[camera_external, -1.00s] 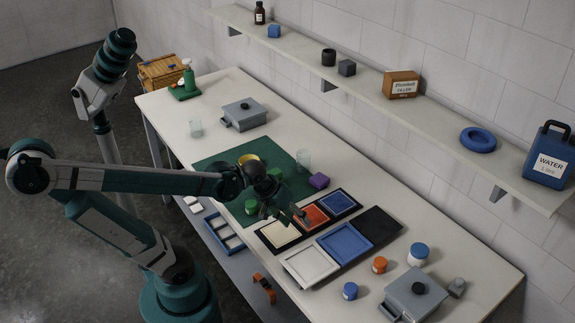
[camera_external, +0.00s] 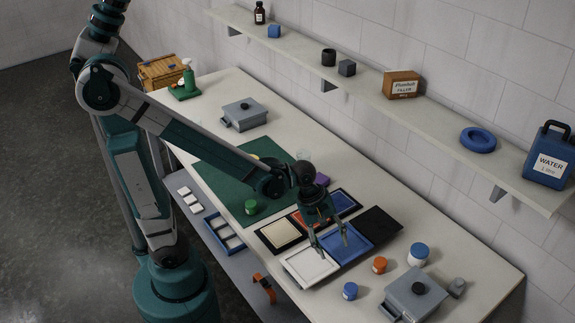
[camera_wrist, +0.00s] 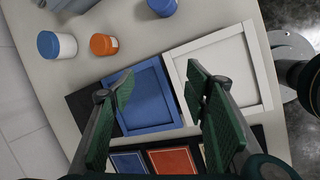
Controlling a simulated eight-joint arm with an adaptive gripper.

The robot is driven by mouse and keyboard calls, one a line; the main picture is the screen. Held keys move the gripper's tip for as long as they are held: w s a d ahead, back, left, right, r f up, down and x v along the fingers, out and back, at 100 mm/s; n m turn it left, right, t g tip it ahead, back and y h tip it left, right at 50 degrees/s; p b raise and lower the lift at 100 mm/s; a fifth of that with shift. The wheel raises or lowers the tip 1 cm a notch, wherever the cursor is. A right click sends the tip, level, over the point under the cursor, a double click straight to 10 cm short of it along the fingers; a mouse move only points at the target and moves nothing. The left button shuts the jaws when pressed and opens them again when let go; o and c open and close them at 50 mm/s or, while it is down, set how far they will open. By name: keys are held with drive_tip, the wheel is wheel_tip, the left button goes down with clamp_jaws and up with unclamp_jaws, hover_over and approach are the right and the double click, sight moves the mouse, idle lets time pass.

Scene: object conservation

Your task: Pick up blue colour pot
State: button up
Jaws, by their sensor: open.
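A small pot with a blue lid (camera_external: 350,291) stands on the table near its front edge; it also shows at the top of the wrist view (camera_wrist: 162,7), partly cut off. A larger white pot with a blue lid (camera_external: 418,253) stands farther back and right, and in the wrist view (camera_wrist: 57,45) at the upper left. Between them is an orange pot (camera_external: 380,265), also in the wrist view (camera_wrist: 103,45). My gripper (camera_external: 332,246) is open and empty above the trays, left of the pots. Its two fingers (camera_wrist: 158,88) show apart in the wrist view.
A blue tray (camera_external: 345,243) and a white tray (camera_external: 310,266) lie below my gripper. A grey lidded box (camera_external: 416,298) stands right of the small pots, with a small grey item (camera_external: 457,287) beside it. A wall shelf (camera_external: 440,122) holds several objects.

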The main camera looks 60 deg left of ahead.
sight(350, 287)
drive_tip(key=s+d+f+n+g+p, duration=0.2)
drive_tip(key=d+n+p, duration=0.3)
drive_tip(key=d, duration=0.5)
drive_tip(key=shift+s+d, duration=0.25)
drive_tip(key=shift+d, duration=0.1)
drive_tip(key=shift+h, duration=0.3)
drive_tip(key=shift+x, duration=1.25)
drive_tip(key=shift+d+b+x, duration=0.2)
drive_tip(key=shift+b+x, duration=0.15)
drive_tip(key=shift+x, duration=2.25)
drive_tip(key=shift+s+r, duration=0.1)
drive_tip(key=shift+c, duration=0.6)
drive_tip(key=c, duration=0.9)
